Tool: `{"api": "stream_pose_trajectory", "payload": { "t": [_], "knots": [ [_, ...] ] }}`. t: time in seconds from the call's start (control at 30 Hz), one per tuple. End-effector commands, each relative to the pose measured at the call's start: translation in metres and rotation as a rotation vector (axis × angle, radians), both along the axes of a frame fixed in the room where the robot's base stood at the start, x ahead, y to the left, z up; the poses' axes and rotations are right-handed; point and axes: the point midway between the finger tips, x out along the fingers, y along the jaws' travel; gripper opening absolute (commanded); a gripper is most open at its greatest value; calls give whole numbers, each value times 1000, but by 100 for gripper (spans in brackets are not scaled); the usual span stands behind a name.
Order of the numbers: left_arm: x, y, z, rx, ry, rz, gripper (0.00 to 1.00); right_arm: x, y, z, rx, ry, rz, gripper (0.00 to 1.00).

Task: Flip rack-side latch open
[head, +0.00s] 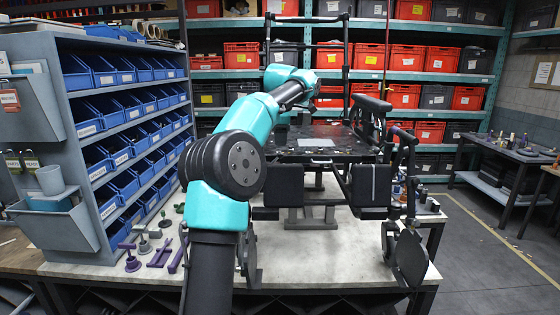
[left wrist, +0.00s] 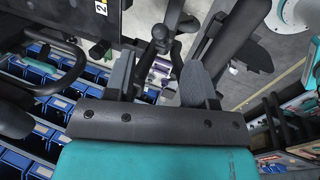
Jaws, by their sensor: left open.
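A wheelchair (head: 372,183) stands on the bench, with a black armrest (head: 371,103) and black footplates. My left arm crosses the middle of the head view and reaches to the wheelchair; its gripper is mostly hidden there by the arm. In the left wrist view my left gripper (left wrist: 160,72) is open, with its two dark fingers apart. A black knob-ended part (left wrist: 160,34) shows between and beyond the fingers; I cannot tell whether it touches them or is the rack-side latch. No latch can be clearly picked out in the head view.
A grey rack of blue bins (head: 125,135) stands on the left. Purple and green pieces (head: 160,252) lie on the pale bench top (head: 315,250) in front of it. Shelves with red crates (head: 447,58) line the back. A side table (head: 500,150) stands right.

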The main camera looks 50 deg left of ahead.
Motion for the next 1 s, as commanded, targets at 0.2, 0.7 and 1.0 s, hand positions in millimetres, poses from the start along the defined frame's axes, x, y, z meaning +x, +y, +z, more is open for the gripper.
{"api": "stream_pose_trajectory", "payload": {
  "t": [0.2, 0.7, 1.0],
  "knots": [
    [6, 8, -37, -1, 3, 1, 50, 0, 0, 0, 0, 0, 0, 43],
    [16, 20, -93, 0, 1, 0, 50, 0, 0, 0, 0, 0, 0, 43],
    [17, 20, -94, 0, 0, 0, 47, 0, 0, 0, 0, 0, 0, 43]
  ]
}}
